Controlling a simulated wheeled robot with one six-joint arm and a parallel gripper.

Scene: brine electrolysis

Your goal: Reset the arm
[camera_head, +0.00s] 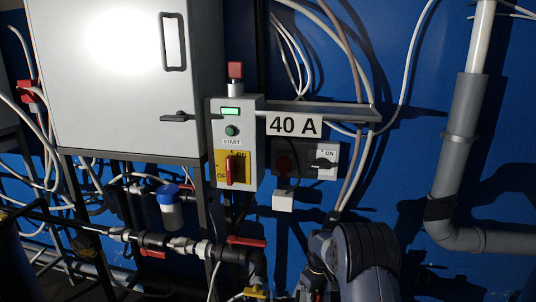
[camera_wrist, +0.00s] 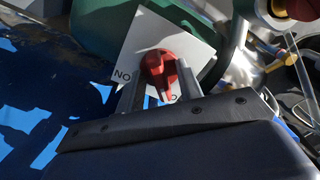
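My arm (camera_head: 365,262) shows at the bottom of the head view, right of centre, in front of the blue wall; my gripper cannot be made out there. In the wrist view my gripper (camera_wrist: 160,82) has its two grey fingers spread apart. A red rotary knob (camera_wrist: 158,66) on a white lettered plate (camera_wrist: 140,42) shows between and beyond the fingertips, with a gap visible beside it. I cannot tell whether a finger touches it.
A control box (camera_head: 223,150) with a red-handled switch stands beside a grey cabinet (camera_head: 125,75). A "40 A" sign (camera_head: 294,126) hangs nearby. Pipes with red valve handles (camera_head: 246,241) run low on the left. A thick grey pipe (camera_head: 459,140) is at the right.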

